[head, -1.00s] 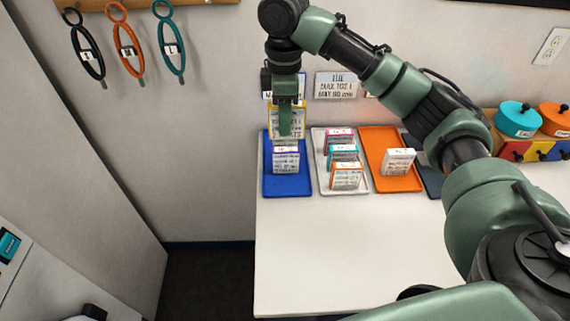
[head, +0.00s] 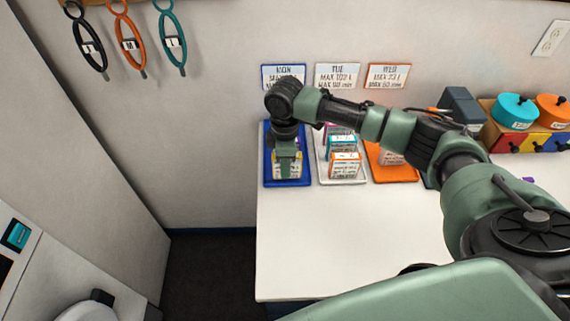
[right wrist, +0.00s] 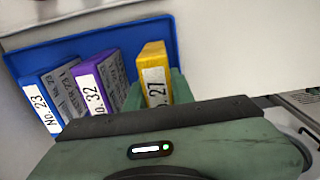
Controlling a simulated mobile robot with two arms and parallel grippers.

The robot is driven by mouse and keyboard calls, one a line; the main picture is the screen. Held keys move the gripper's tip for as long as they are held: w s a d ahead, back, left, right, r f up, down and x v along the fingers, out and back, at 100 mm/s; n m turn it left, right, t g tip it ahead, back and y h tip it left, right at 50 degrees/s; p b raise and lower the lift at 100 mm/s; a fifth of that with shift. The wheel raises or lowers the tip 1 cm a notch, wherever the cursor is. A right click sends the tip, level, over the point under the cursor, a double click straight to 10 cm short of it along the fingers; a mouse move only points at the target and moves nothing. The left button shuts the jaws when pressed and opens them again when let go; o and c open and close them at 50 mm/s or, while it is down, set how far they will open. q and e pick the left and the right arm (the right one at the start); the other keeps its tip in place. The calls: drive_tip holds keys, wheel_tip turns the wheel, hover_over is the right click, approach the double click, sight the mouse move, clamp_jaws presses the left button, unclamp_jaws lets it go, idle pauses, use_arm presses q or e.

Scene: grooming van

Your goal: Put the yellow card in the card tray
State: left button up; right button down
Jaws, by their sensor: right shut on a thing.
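My right gripper (head: 286,165) is low over the blue tray (head: 268,180) under the MON sign and is shut on the yellow card (head: 299,168). In the right wrist view, the yellow card (right wrist: 153,62), labelled No. 27, stands upright between the green fingers (right wrist: 157,92), beside a purple-edged card (right wrist: 88,82) and a blue-edged card (right wrist: 45,100), both in the blue tray (right wrist: 160,30). The yellow card is within the tray's outline; its bottom edge is hidden, so I cannot tell whether it touches the tray. My left gripper is not in view.
A white tray (head: 322,178) with several cards and an orange tray (head: 385,180) stand to the right, partly behind my arm. Coloured lidded pots (head: 515,110) are at the far right. The table's front (head: 330,250) is clear.

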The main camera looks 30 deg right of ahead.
drive_tip(key=shift+f, duration=0.45)
drive_tip(key=c, duration=1.2)
unclamp_jaws()
drive_tip(key=shift+f, duration=0.1)
wheel_tip(320, 180, up, 12)
drive_tip(key=b, duration=0.2)
drive_tip(key=shift+b, duration=0.4)
drive_tip(key=shift+r, duration=0.2)
